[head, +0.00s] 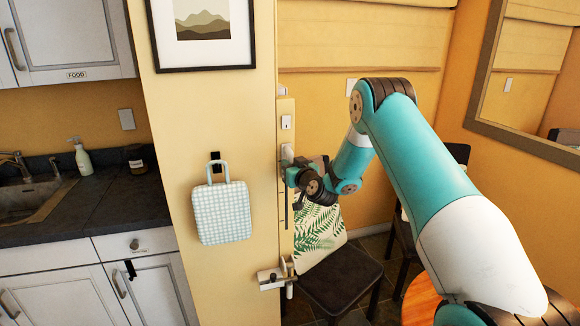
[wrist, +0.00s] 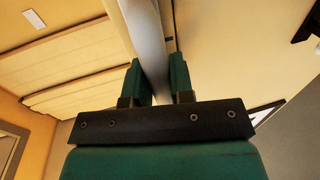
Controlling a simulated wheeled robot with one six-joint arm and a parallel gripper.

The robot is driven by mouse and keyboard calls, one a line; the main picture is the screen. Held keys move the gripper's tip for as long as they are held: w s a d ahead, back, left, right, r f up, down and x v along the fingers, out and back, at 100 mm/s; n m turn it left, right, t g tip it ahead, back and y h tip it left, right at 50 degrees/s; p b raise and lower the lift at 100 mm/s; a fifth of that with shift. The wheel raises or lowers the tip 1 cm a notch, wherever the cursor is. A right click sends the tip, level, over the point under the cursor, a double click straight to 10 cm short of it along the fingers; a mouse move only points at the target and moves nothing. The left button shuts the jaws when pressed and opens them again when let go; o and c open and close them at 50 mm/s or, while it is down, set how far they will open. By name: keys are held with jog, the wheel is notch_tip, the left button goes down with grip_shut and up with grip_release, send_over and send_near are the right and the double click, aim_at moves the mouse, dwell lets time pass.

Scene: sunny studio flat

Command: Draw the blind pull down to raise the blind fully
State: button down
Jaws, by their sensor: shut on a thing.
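My gripper (head: 289,174) is at the narrow end of the wall partition, beside a vertical strip. In the wrist view, its two green fingers (wrist: 157,72) are shut on a pale grey, rod-like blind pull (wrist: 145,28), which runs up out of the picture between them. In the head view, a small pale part of the pull (head: 287,153) shows just above the gripper; the rest is hidden by the jaws. The beige blind (head: 360,45) hangs in broad horizontal folds at the top; it also shows in the wrist view (wrist: 70,62).
A checked bag (head: 221,212) hangs on the partition, left of my gripper. A bracket with a lever (head: 272,279) sticks out below. A dark chair (head: 340,285) with a leaf-print cushion (head: 318,238) stands below right. A framed mirror (head: 525,90) is on the right wall.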

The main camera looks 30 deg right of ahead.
notch_tip(320, 180, down, 25)
jog(key=b, duration=2.8)
jog(key=shift+r, duration=0.15)
jog(key=shift+s, duration=0.1)
jog(key=c, duration=1.1)
grip_release()
jog(key=shift+o, duration=0.5)
jog(key=shift+r, duration=0.1)
jog(key=s+a+b, duration=0.1)
jog(key=s+b, duration=0.9)
jog(key=s, duration=0.7)
jog(key=shift+a+b, duration=0.25)
jog(key=shift+b, duration=0.15)
